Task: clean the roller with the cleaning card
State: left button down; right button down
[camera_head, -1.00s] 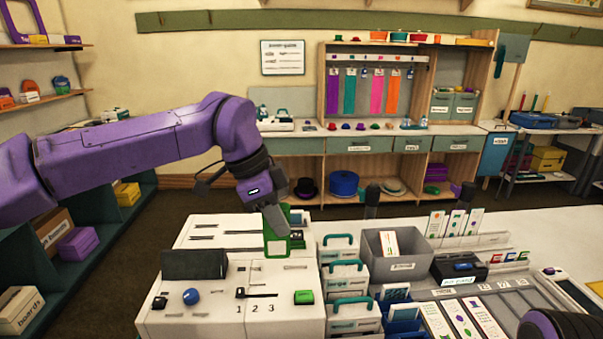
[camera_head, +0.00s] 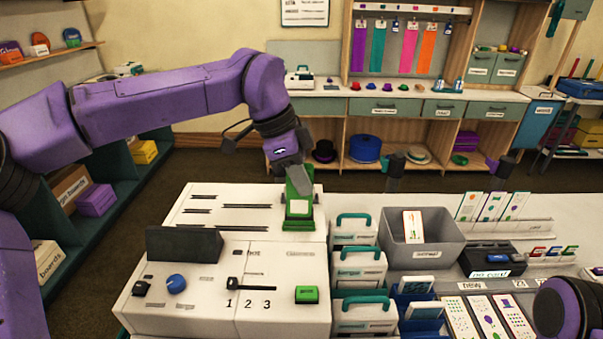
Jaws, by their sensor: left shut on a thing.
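My left gripper (camera_head: 299,180) is shut on a green-edged card (camera_head: 299,211) with a pale face. It holds the card upright at the right part of the white machine's top (camera_head: 250,218). I cannot tell whether the card's lower edge touches the machine or enters a slot. The machine has dark slots, a dark raised panel (camera_head: 185,245), a blue knob (camera_head: 176,284), a slider marked 1 2 3 (camera_head: 233,284) and a green button (camera_head: 307,294). No roller can be made out. My right gripper is out of view; part of my right arm shows at lower right.
White boxes with teal handles (camera_head: 357,267) stand right of the machine. Beyond them are a grey bin (camera_head: 384,240) holding a card, a black device with a lit label (camera_head: 490,256) and several upright cards (camera_head: 492,206). Laid-out cards (camera_head: 487,316) are at lower right.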

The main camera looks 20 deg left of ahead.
aim_at(300, 212)
pick_arm(q)
jog(key=shift+f+b, duration=0.35)
jog(key=shift+f, duration=0.3)
jog(key=shift+r, duration=0.1)
jog(key=shift+f, duration=0.2)
dwell(0.4)
jog(key=shift+s+a+f+b, duration=0.1)
jog(key=shift+s+f+b, duration=0.05)
jog(key=shift+f+b, duration=3.25)
jog(key=c, duration=1.7)
grip_release()
jog(key=shift+r, duration=0.1)
jog(key=o, duration=0.6)
jog(key=shift+c, duration=0.2)
